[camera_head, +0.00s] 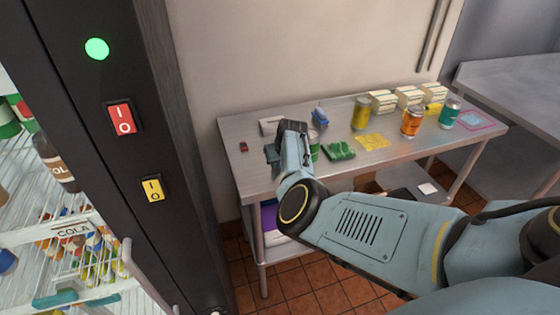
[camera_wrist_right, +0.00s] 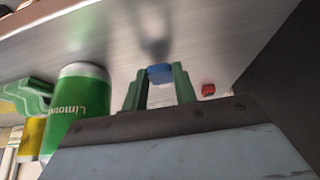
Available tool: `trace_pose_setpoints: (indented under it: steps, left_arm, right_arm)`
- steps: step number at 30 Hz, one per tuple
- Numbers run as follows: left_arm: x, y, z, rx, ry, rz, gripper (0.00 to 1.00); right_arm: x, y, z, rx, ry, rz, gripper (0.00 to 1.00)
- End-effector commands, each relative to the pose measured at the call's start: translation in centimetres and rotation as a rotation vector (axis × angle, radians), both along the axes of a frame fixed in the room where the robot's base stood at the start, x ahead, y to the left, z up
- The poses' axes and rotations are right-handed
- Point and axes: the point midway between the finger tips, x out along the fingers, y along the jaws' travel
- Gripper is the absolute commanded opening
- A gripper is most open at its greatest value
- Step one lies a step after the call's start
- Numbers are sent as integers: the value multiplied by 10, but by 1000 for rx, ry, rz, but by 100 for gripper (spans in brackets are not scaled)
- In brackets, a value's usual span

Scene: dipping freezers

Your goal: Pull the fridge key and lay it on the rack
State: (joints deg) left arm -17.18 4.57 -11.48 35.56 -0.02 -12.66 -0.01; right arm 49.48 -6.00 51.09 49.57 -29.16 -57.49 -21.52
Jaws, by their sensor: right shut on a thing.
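My right gripper (camera_head: 292,130) is over the left end of the steel rack table (camera_head: 262,181). In the right wrist view its two green fingers (camera_wrist_right: 160,80) are shut on a small blue piece (camera_wrist_right: 159,73), which appears to be the fridge key. Only the blue end shows; the rest is hidden. The piece is close to the steel top, with a dark shadow by it; I cannot tell whether it touches. My left gripper is not in view.
A green can (camera_wrist_right: 80,100) stands beside my right gripper. A small red item (camera_head: 243,147) lies left of it. Packets, cans (camera_head: 361,113) and cartons (camera_head: 383,101) fill the table's right. The dark fridge (camera_head: 100,170) with switches stands at the left.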

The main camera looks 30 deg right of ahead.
Motion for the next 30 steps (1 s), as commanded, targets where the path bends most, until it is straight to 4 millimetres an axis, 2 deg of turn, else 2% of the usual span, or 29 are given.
trace_pose_setpoints:
  steps: [14, 15, 20, 21, 30]
  left_arm:
    - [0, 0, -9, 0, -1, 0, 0]
    - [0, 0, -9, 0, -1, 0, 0]
    - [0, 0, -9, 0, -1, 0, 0]
    - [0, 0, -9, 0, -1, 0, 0]
    - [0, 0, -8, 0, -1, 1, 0]
  right_arm:
    - [0, 0, -13, -1, 0, 0, 0]
    - [0, 0, -13, -1, 0, 0, 29]
    - [0, 0, -12, 0, 0, 0, 50]
    - [0, 0, -12, 0, 0, 0, 53]
    - [-1, 0, -11, 0, 1, 0, 53]
